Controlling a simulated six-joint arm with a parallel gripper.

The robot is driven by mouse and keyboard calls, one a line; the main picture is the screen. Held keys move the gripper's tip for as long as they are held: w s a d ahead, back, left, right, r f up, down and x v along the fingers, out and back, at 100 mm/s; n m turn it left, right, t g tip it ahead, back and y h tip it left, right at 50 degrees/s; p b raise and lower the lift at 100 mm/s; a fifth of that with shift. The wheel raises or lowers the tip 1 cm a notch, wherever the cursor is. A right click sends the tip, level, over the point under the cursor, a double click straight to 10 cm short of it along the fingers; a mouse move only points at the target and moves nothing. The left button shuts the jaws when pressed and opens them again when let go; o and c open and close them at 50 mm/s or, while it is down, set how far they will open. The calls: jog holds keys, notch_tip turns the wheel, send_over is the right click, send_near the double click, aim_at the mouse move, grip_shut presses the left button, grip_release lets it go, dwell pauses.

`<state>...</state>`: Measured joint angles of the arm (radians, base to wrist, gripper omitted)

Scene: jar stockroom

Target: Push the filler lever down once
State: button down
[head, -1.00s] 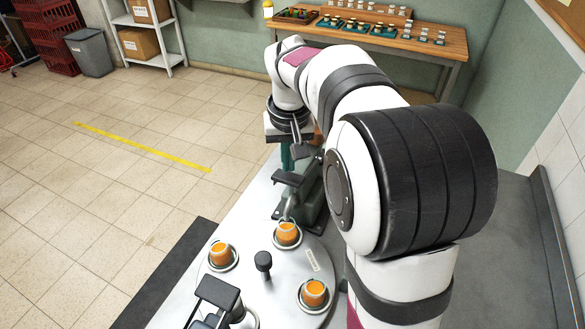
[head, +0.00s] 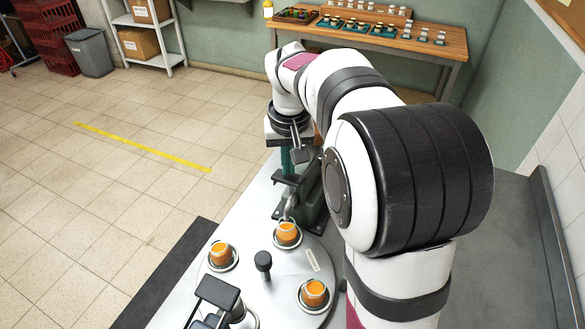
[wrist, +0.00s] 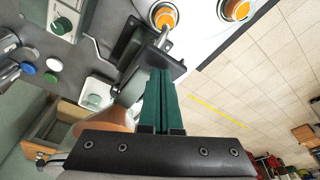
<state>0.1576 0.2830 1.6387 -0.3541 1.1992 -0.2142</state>
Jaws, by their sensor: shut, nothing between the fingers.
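The filler (head: 312,200) is a dark green machine beside the round turntable (head: 270,290). Its lever ends in a flat black paddle (head: 287,179), raised above the filler's spout. My gripper (head: 287,171) has teal fingers pointing down, shut and empty, just above the paddle. In the wrist view the fingertips (wrist: 160,72) overlap the edge of the dark paddle (wrist: 177,68); I cannot tell whether they touch it. A jar with orange filling (head: 288,233) stands below the spout. My arm hides part of the filler.
Two more orange-filled jars stand on the turntable, one at left (head: 220,254) and one at right (head: 314,293). A black knob (head: 263,262) rises at its centre. Another black paddle (head: 218,292) stands near the front. A wooden bench (head: 440,45) is at the back.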

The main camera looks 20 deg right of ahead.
aim_at(288, 179)
jog(key=shift+s+a+f, duration=0.1)
jog(key=shift+f, duration=1.3)
jog(key=shift+s+a+f, duration=0.1)
jog(key=shift+f, duration=1.3)
jog(key=shift+r, duration=3.3)
notch_tip(288, 179, up, 5)
